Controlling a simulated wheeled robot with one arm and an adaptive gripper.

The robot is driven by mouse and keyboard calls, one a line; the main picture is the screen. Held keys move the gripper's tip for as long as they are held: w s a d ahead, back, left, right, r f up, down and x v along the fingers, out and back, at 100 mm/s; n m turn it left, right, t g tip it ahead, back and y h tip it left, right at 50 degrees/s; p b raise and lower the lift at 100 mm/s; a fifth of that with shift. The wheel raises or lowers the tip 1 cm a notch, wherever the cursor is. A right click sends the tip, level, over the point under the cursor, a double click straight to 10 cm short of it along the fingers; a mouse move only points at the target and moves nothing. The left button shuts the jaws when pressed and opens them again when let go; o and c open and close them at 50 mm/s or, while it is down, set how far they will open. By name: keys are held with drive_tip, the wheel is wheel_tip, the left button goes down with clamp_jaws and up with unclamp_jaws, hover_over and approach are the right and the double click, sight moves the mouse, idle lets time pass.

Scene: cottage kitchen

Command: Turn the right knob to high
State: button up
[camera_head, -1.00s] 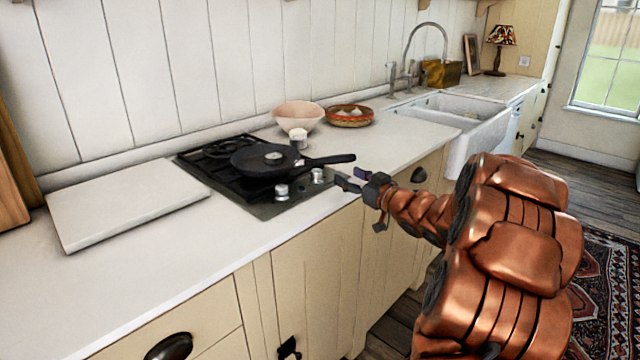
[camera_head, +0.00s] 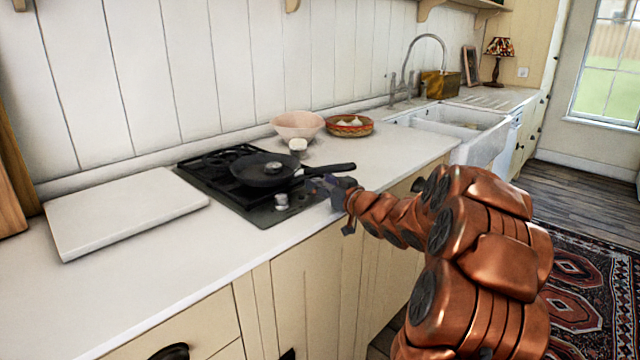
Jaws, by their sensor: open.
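The black gas hob (camera_head: 241,194) is set into the white counter, with its two silver knobs on the front right part. The left knob (camera_head: 281,201) shows clear of my gripper. The right knob is mostly hidden behind my gripper, so its setting cannot be read. My gripper (camera_head: 318,186) is open, with its fingertips at the right knob's place beside the pan handle. I cannot tell whether the fingers touch the knob. A black frying pan (camera_head: 262,170) sits on the hob, its handle (camera_head: 330,169) pointing right, just above my gripper in the picture.
A white board (camera_head: 120,212) lies left of the hob. A pink bowl (camera_head: 298,125), a small white-topped shaker (camera_head: 298,146) and a patterned basket (camera_head: 349,126) stand behind it. The sink (camera_head: 470,129) is farther right. The counter's front left is clear.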

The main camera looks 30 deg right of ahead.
drive_tip(key=shift+w, duration=0.35)
clamp_jaws()
drive_tip(key=p, duration=0.1)
drive_tip(key=y+p, duration=0.1)
drive_tip(key=p, duration=0.1)
drive_tip(key=shift+d+r+n, duration=0.2)
drive_tip(key=shift+r+n, duration=0.1)
drive_tip(key=shift+n, duration=0.1)
drive_tip(key=n+y+p, duration=0.1)
drive_tip(key=p, duration=0.3)
drive_tip(key=shift+d+g+y, duration=0.15)
drive_tip(key=shift+g+y, duration=0.15)
drive_tip(key=shift+y, duration=0.1)
drive_tip(key=shift+f+n+y+p, duration=0.15)
drive_tip(key=shift+n+y+p, duration=0.45)
drive_tip(key=shift+p, duration=0.65)
unclamp_jaws()
drive_tip(key=shift+f+y, duration=0.15)
drive_tip(key=shift+y, duration=0.15)
drive_tip(key=shift+s, duration=0.1)
